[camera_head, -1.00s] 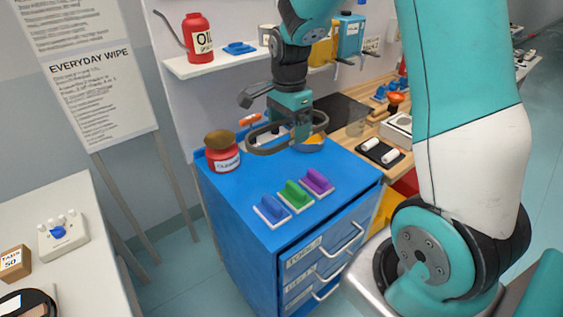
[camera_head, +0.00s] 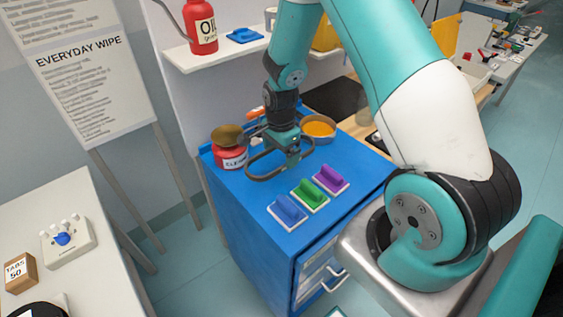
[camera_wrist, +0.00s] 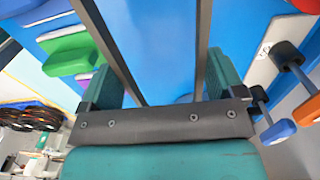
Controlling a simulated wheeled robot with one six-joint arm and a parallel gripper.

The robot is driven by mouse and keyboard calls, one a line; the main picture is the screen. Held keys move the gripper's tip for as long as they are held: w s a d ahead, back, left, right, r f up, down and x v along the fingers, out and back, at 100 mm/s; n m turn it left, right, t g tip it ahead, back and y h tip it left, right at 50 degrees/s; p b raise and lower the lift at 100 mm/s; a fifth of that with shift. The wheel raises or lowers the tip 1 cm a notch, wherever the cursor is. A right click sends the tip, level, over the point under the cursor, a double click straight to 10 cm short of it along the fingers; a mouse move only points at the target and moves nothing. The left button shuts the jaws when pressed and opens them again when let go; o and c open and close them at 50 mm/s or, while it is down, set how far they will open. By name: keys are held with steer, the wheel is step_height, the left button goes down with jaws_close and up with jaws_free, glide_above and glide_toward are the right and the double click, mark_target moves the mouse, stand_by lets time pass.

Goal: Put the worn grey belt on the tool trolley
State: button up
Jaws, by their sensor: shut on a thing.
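The worn grey belt (camera_head: 252,174) is a dark grey loop held flat over the blue top of the tool trolley (camera_head: 232,198). My gripper (camera_head: 290,161) points down and is shut on the belt's right part. In the wrist view, two strands of the belt (camera_wrist: 203,42) run up from between the fingers of my gripper (camera_wrist: 160,88), with blue surface behind them. The loop sits very low over the top; I cannot tell whether it touches.
On the trolley stand a red tin (camera_head: 229,157) with a brown lid, a bowl of orange stuff (camera_head: 319,128), and blue (camera_head: 289,209), green (camera_head: 310,194) and purple (camera_head: 331,178) handled blocks. A shelf (camera_head: 215,57) with a red oil can (camera_head: 201,28) hangs behind. The front left top is clear.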

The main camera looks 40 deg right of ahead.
steer(key=shift+f+p, duration=0.55)
steer(key=shift+f, duration=2.35)
steer(key=shift+f, duration=0.15)
steer(key=o, duration=0.7)
